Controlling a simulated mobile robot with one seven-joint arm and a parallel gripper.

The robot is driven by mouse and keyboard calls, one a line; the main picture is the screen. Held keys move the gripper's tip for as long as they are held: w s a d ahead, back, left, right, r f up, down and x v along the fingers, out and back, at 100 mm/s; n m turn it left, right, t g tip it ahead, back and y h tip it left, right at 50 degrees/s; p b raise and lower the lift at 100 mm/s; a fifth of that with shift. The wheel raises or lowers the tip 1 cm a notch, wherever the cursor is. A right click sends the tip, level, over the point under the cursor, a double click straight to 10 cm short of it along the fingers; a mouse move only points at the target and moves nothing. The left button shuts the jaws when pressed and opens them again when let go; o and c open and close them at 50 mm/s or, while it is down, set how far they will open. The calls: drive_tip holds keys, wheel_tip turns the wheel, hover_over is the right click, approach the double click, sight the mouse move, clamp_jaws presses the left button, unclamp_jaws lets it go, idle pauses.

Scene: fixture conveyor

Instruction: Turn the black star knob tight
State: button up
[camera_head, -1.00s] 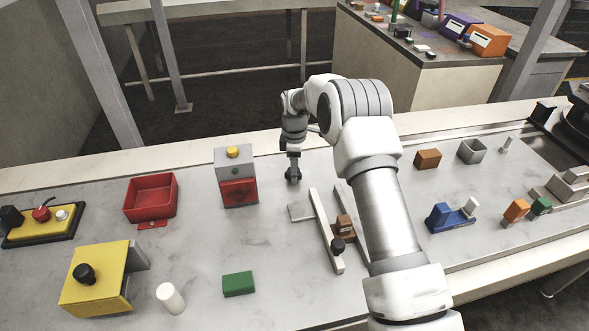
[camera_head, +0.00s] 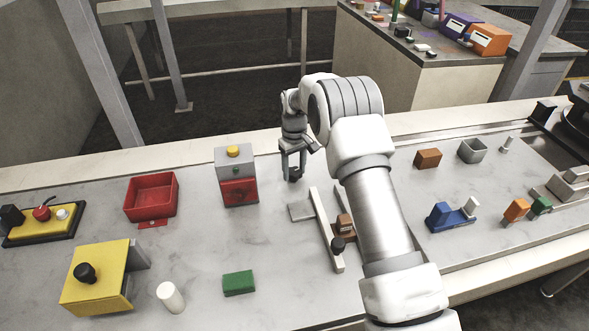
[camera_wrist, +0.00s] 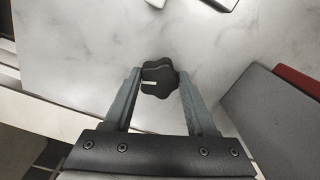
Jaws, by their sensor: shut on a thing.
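The black star knob (camera_wrist: 160,79) is between the two finger ends of my gripper (camera_wrist: 161,85) in the wrist view. A white mark on the knob points left there. The fingers are shut on it, one on each side. In the head view my gripper (camera_head: 293,168) points down at the back of the table, right of the grey and red box. The dark knob (camera_head: 294,175) shows low between its fingers there. What lies under the knob is hidden, so I cannot tell how it is seated.
A grey and red box (camera_head: 238,190) with a yellow button stands close left of my gripper. A fixture with pale bars (camera_head: 325,232) and a small black knob is in front. A red tray (camera_head: 150,213) and green block (camera_head: 239,283) lie on the marble-look table.

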sight(293, 172)
drive_tip(key=m, duration=0.4)
drive_tip(key=shift+m, duration=0.3)
drive_tip(key=shift+a+m, duration=0.1)
drive_tip(key=shift+m, duration=2.5)
drive_tip(key=o, duration=1.4)
wheel_tip(293, 172, up, 18)
drive_tip(key=shift+f+p, duration=0.25)
drive_tip(key=shift+p, duration=0.95)
